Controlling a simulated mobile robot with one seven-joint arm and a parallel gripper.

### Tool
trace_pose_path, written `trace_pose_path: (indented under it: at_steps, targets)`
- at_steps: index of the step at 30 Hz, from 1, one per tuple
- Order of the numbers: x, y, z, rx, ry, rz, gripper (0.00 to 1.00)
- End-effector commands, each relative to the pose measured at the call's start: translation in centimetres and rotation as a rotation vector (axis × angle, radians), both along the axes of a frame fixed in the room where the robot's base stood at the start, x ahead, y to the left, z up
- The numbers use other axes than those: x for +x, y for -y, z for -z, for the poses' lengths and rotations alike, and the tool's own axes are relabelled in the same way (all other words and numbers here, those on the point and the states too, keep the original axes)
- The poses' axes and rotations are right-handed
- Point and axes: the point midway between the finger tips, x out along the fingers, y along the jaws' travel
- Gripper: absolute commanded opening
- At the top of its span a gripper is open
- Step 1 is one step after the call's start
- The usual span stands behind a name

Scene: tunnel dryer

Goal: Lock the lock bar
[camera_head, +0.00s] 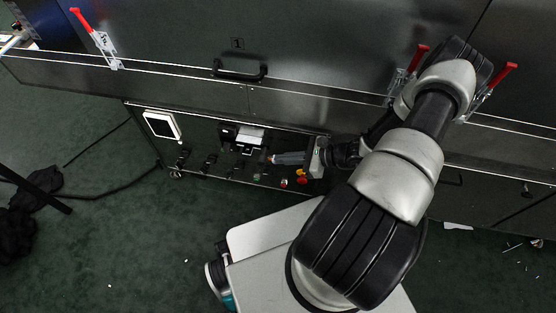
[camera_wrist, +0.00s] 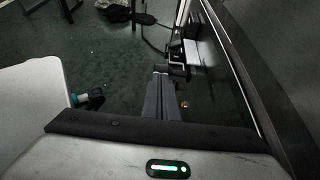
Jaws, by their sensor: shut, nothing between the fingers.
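My gripper (camera_head: 268,159) is shut and empty in front of the dryer's lower control panel, its fingers pointing left. In the wrist view the closed fingers (camera_wrist: 161,71) reach forward, with a dark bracket-like part (camera_wrist: 180,70) just past their tips; whether they touch it cannot be told. I cannot tell for certain which part is the lock bar. Red-handled latches sit along the dryer's front ledge: one at the left (camera_head: 82,20), standing up tilted, one right of centre (camera_head: 421,52), and one at the right (camera_head: 505,75). My arm partly hides the ledge between the last two.
The control panel carries a white-framed display (camera_head: 161,125), a black and silver unit (camera_head: 247,137), dark knobs and a red button (camera_head: 302,181). A black door handle (camera_head: 240,70) is above. Dark cables (camera_head: 100,192) lie on the left floor. Green floor is open at lower left.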

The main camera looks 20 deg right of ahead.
Motion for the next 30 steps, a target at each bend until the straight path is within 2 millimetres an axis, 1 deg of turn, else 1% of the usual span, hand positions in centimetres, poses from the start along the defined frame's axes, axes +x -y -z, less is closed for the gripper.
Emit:
trace_pose_path:
  at_steps: [1, 6, 12, 18, 30]
  targets:
    - [-0.4, 1.0, -0.9, -0.005, -0.001, 0.002, 0.0]
    - [-2.6, 4.1, -2.7, -0.006, -0.002, 0.004, 0.0]
    - [-4.5, 6.6, -4.1, -0.005, -0.002, 0.003, 0.0]
    - [-5.3, 7.6, -4.6, -0.005, -0.002, 0.002, 0.0]
    - [-5.3, 7.6, -4.7, -0.005, -0.002, 0.002, 0.0]
